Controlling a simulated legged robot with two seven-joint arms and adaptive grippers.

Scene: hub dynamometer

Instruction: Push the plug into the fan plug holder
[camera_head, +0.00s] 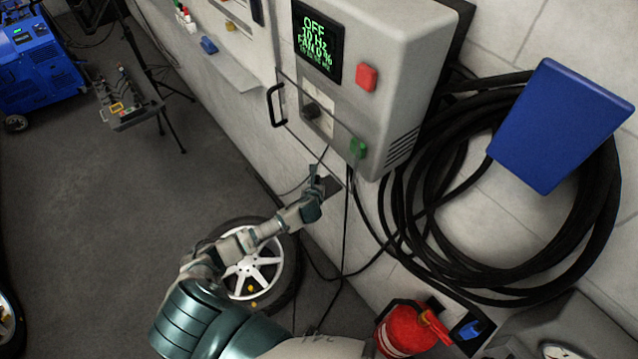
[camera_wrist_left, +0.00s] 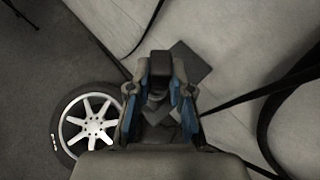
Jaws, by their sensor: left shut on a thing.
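My left gripper (camera_head: 318,186) is low on the wall, under the grey control box. In the left wrist view my left gripper (camera_wrist_left: 160,98) is shut on a dark plug (camera_wrist_left: 159,66), which stands up between the fingers. A dark square plate (camera_wrist_left: 192,62), which looks like the fan plug holder, is at the wall just behind the plug. Part of this plate (camera_head: 333,185) shows beside the gripper in the head view. The plug overlaps the plate in the picture; I cannot tell whether they touch. My right gripper is not in view.
The control box (camera_head: 405,60) has a lit display, a red button (camera_head: 367,77) and a green part (camera_head: 358,148). Thick black hose coils (camera_head: 420,215) hang to the right, with a blue panel (camera_head: 560,125). A wheel (camera_head: 252,268) and red extinguisher (camera_head: 405,332) are below. Thin cables hang near the gripper.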

